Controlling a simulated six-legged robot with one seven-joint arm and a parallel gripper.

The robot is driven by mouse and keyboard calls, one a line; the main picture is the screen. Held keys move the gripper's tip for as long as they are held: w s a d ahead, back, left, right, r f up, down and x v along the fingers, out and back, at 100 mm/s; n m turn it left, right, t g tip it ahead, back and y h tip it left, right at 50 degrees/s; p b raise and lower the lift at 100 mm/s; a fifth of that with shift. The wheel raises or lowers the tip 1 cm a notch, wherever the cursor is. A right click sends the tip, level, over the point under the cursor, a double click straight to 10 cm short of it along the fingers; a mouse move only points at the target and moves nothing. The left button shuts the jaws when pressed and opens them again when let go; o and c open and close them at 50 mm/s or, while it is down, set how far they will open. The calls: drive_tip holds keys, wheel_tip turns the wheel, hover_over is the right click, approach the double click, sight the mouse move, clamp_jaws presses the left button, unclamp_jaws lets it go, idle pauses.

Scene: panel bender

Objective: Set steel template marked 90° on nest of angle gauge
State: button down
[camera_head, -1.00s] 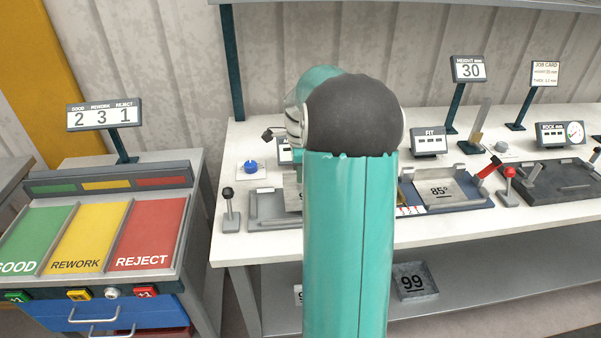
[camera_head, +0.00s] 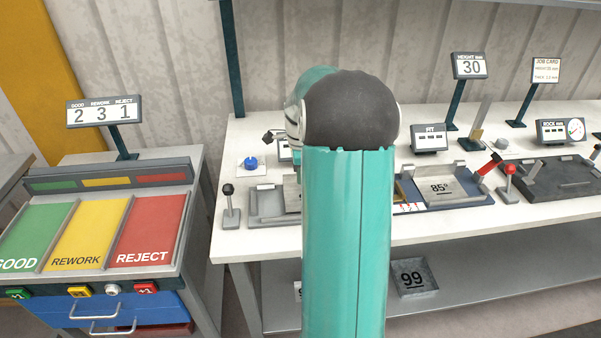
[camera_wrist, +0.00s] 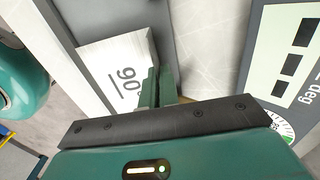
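The steel template marked 90° (camera_wrist: 112,72) is a pale plate in the wrist view, lying over or just above a grey tray-like part. My gripper (camera_wrist: 160,88) has its two green fingers close together at the template's right edge and looks shut on it. The angle gauge's nest (camera_head: 262,206) is a grey tray on the bench, left of my arm in the head view. A bit of a pale plate (camera_head: 292,192) shows there beside my arm. My arm hides the gripper in the head view. Whether the template touches the nest I cannot tell.
The gauge's "deg" display (camera_wrist: 293,65) stands right of the fingers. A small lever (camera_head: 229,200) and a blue knob (camera_head: 251,163) are at the bench's left end. A template marked 85° (camera_head: 440,187) lies in the blue-based fixture (camera_head: 455,207) to the right.

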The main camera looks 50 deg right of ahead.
drive_tip(key=shift+f, duration=0.55)
drive_tip(key=c, duration=1.6)
unclamp_jaws()
wheel_tip(320, 180, up, 14)
drive_tip(key=shift+f, duration=0.1)
